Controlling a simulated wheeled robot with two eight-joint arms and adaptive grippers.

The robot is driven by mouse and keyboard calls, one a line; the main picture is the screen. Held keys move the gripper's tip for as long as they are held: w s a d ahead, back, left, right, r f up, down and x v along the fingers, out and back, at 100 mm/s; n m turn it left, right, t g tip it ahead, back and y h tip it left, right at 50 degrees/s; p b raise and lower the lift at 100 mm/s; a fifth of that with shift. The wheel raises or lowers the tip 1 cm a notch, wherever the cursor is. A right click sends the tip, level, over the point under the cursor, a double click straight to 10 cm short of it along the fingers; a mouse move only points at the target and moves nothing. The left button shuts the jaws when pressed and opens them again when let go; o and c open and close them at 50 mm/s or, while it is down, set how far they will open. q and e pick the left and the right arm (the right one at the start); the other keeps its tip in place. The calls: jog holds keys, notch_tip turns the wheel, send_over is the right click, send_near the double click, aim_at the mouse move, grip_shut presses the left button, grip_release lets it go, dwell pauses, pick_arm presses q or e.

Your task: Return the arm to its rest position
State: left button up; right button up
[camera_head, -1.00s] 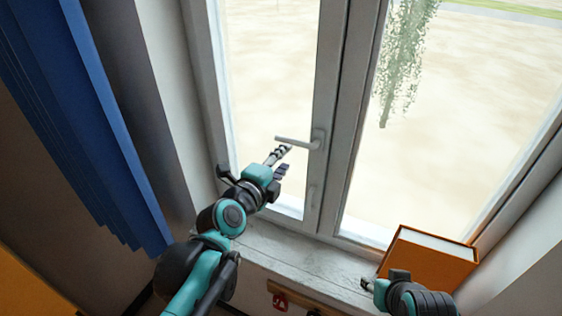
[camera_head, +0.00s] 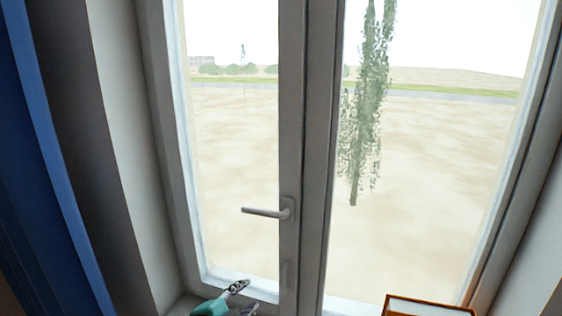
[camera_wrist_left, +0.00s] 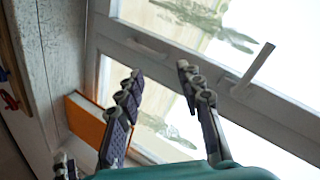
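My left gripper (camera_head: 243,297) shows at the bottom edge of the head view, below the window handle and apart from it. In the left wrist view its two fingers (camera_wrist_left: 160,85) stand wide apart with nothing between them. The window handle (camera_head: 264,212) lies level, pointing left from the middle frame; it also shows in the left wrist view (camera_wrist_left: 258,64). The rest of my left arm is out of the head view. My right gripper is not in the head view; a dark part at the lower left of the wrist view is too unclear to name.
The window frame (camera_head: 290,120) looks shut. An orange book (camera_head: 425,307) stands at the bottom right, and an orange side of it shows in the wrist view (camera_wrist_left: 90,124).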

pick_arm(q)
jog(key=s+a+f+n+g+y+b, duration=0.1)
jog(key=s+a+f+n+b, duration=0.2)
jog(key=f, duration=0.7)
jog(key=s+a+f+n+g+y+b, duration=0.2)
jog(key=s+a+f+n+b, duration=0.1)
jog(key=s+f+n+b, duration=0.2)
jog(key=s+a+f+n+g+y+b, duration=0.1)
jog(key=s+f+n+b, duration=0.4)
jog(key=f, duration=0.9)
jog(key=a+n+g+b, duration=0.1)
jog(key=a+n, duration=0.1)
jog(key=shift+a+f+n+y+b, duration=0.2)
jog(key=shift+f+n+y+b, duration=0.1)
jog(key=shift+f+n+b, duration=0.1)
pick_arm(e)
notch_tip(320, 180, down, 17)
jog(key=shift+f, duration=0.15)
